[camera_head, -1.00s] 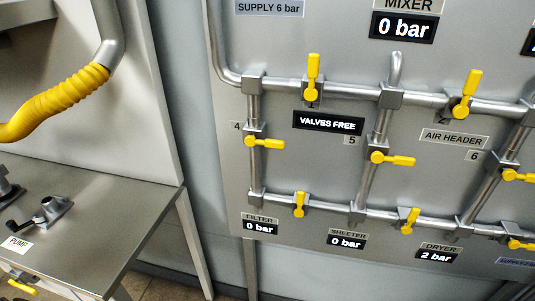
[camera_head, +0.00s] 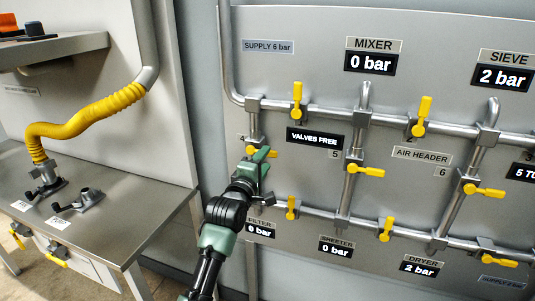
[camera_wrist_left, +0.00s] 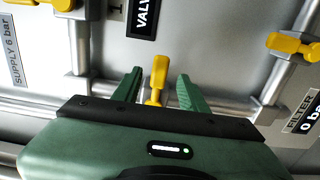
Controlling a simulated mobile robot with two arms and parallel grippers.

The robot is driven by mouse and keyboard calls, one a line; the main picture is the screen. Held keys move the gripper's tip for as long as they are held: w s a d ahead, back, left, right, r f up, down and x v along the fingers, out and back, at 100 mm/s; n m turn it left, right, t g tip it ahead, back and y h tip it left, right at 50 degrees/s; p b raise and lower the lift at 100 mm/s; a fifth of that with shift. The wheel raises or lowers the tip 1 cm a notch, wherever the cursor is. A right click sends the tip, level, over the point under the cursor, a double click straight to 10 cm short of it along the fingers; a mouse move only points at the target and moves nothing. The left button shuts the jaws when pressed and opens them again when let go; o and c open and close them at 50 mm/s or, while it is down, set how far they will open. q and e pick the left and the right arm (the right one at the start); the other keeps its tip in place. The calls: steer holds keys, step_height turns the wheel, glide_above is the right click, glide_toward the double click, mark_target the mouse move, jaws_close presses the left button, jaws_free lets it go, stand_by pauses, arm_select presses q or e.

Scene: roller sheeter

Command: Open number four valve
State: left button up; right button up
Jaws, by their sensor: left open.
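The number four valve has a yellow handle (camera_head: 250,150) on the left upright pipe of the panel. In the head view my left gripper (camera_head: 262,157) covers most of it, and the handle lies sideways. In the left wrist view the yellow handle (camera_wrist_left: 158,76) shows between the two green fingers of my open left gripper (camera_wrist_left: 160,90), with gaps on both sides. Whether the fingers reach fully around it in depth I cannot tell. My right gripper is not in view.
Other yellow valves sit close by: one above (camera_head: 297,98), one below right (camera_head: 291,207) and the number five valve (camera_head: 365,170). The filter display (camera_head: 260,229) reads 0 bar. A steel table (camera_head: 130,215) with a yellow hose (camera_head: 85,117) stands at left.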

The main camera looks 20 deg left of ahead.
mark_target(269, 155)
arm_select(q)
steer(key=w, duration=0.4)
steer(key=shift+w+d+r+p, duration=0.1)
steer(key=shift+d+p, duration=0.1)
steer(key=shift+p, duration=0.15)
steer(key=shift+w, duration=0.25)
jaws_close()
stand_by(0.9)
